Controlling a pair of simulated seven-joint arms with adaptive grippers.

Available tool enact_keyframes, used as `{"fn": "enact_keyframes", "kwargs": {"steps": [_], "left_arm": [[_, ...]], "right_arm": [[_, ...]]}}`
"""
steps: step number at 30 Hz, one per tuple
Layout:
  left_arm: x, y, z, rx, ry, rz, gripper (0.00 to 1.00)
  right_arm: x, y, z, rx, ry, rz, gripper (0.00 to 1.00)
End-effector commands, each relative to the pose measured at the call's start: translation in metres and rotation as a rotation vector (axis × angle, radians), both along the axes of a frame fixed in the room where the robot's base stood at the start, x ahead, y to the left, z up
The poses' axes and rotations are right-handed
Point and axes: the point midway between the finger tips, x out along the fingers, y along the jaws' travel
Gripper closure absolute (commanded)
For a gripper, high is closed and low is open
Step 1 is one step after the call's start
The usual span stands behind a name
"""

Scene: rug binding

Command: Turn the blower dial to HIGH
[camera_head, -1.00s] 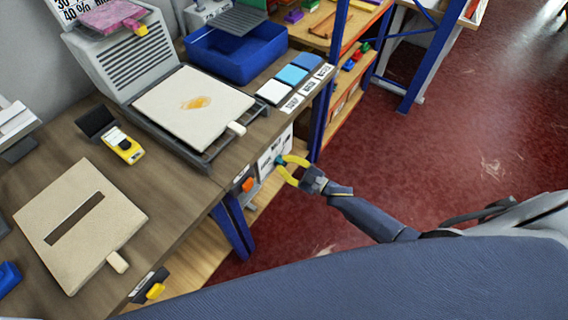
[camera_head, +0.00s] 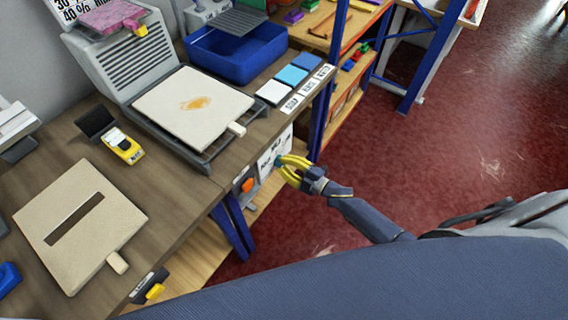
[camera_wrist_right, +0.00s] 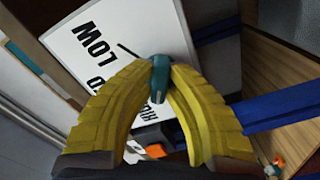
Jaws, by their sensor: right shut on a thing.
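The blower dial is a small teal knob (camera_wrist_right: 158,78) on a white panel (camera_wrist_right: 105,50) with black lettering, on the front of the workbench. In the right wrist view the word LOW is readable, and other lettering is partly hidden by the fingers. My right gripper (camera_head: 285,162) has yellow curved fingers, which also show in the right wrist view (camera_wrist_right: 160,72). It is shut on the teal knob, one fingertip on each side. In the head view the knob is mostly hidden by the fingers. My left gripper is not in view.
An orange knob (camera_head: 248,185) sits left of the panel on the bench front. A blue bench leg (camera_head: 234,228) stands below. On the bench are a pale square screen (camera_head: 190,106), a blue bin (camera_head: 222,62) and a yellow device (camera_head: 123,146). The red floor (camera_head: 450,150) is clear.

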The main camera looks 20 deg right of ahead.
Motion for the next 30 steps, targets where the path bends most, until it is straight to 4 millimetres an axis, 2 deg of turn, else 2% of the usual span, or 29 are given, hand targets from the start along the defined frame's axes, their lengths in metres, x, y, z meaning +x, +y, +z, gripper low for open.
{"fn": "enact_keyframes", "kwargs": {"steps": [13,14,20,30], "left_arm": [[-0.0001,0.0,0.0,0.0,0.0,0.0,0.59],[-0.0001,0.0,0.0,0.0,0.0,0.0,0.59],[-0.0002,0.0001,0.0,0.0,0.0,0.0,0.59],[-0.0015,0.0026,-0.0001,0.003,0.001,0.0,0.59]], "right_arm": [[0.0004,0.0002,0.0004,-0.008,-0.006,0.0,1.0],[0.0004,0.0002,0.0004,-0.008,-0.006,0.0,0.84],[0.0002,0.0002,0.0002,-0.007,-0.006,0.0,0.62],[-0.0039,-0.0033,-0.0003,-0.007,-0.005,-0.001,0.62]]}}
